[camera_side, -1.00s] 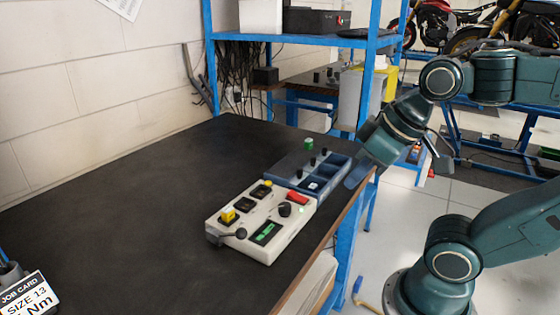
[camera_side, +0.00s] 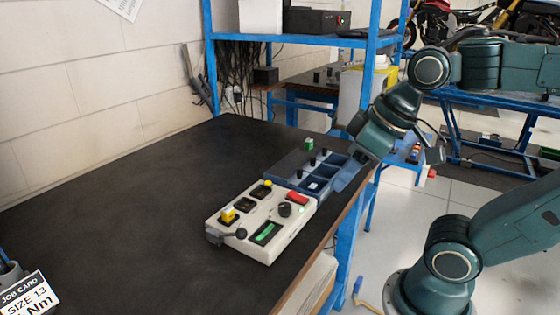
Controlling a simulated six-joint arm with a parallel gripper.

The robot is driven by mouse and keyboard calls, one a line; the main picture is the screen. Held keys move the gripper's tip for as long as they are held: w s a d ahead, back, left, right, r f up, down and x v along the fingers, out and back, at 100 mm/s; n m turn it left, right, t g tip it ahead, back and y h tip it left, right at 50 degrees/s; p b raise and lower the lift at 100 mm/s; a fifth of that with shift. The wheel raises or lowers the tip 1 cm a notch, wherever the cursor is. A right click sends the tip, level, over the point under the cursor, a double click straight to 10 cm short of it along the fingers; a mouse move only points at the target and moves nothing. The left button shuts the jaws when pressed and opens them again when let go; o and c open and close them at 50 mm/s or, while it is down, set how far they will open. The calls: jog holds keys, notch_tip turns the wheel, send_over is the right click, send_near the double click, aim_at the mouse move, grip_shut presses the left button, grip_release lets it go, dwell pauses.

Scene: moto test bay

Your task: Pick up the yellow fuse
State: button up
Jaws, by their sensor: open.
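A yellow block (camera_side: 228,214), which looks like the yellow fuse, sits upright at the left end of a cream control box (camera_side: 245,246) on the dark bench. My gripper (camera_side: 345,179) is at the right end of the blue compartment tray, low and close to the bench's right edge. It is open, and I see nothing between its fingers, though they are small and partly merge with the tray. It is well apart from the yellow block. Whether it touches the tray I cannot tell.
The blue tray (camera_side: 300,187) adjoins the box and has upright dark pegs. A green block (camera_side: 309,143) stands behind it. The box carries a small yellow knob (camera_side: 268,183), a red part (camera_side: 297,197), a black knob (camera_side: 285,210) and a lever (camera_side: 240,233).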

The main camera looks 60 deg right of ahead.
jog(key=w+a+r+n+g+y, duration=0.1)
jog(key=w+n+g+y, duration=0.1)
jog(key=w+n, duration=0.6)
jog(key=w+a+r+n+g+y, duration=0.15)
jog(key=w+n, duration=0.25)
jog(key=w, duration=0.7)
jog(key=w+d+f+n+g, duration=0.2)
jog(key=w+d+f+n, duration=0.1)
jog(key=w+f+n, duration=0.1)
jog(key=shift+w+d+n+y, duration=0.35)
jog(key=shift+w+n, duration=0.15)
jog(key=shift+w, duration=0.6)
jog(key=shift+a, duration=0.15)
send_near(228, 214)
jog(key=shift+w+f, duration=0.65)
jog(key=shift+f, duration=0.35)
jog(key=shift+a+f, duration=0.2)
jog(key=shift+f, duration=0.1)
